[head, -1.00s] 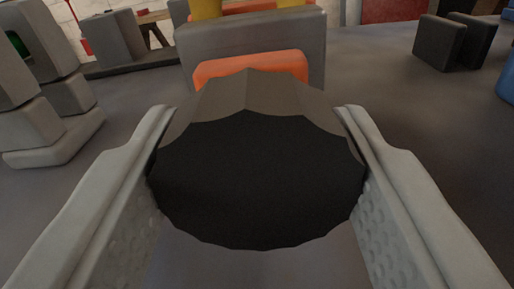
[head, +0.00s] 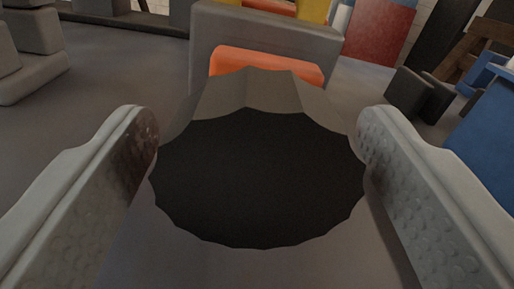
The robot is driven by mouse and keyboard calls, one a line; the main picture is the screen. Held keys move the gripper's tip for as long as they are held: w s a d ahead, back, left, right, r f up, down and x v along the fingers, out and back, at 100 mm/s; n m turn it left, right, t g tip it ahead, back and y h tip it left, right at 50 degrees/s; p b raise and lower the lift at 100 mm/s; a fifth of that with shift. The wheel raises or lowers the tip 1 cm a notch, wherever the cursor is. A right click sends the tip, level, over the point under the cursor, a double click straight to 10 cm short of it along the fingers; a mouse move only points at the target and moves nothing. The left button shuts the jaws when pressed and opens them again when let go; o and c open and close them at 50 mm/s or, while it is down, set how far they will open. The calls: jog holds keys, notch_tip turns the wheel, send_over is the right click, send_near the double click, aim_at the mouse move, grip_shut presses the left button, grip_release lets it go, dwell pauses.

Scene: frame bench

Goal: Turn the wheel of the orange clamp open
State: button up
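The wheel (head: 258,180) fills the middle of the head view, with a black many-sided face and a grey faceted rim. The orange clamp (head: 265,62) shows just behind it, its body mostly hidden by the wheel. My gripper (head: 257,135) is open, with one finger on each side of the wheel. The dimpled inner pads of both fingers show. The fingertips stand close beside the rim, wider apart than the wheel. Any light touch at the rim cannot be made out.
A grey block (head: 262,38) stands behind the orange part. Dark blocks (head: 420,95) and a blue object (head: 488,135) stand at right. Grey stacked pieces (head: 32,55) stand at left. The grey surface between them is clear.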

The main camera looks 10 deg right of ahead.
jog(key=s, duration=1.7)
jog(key=shift+s, duration=0.25)
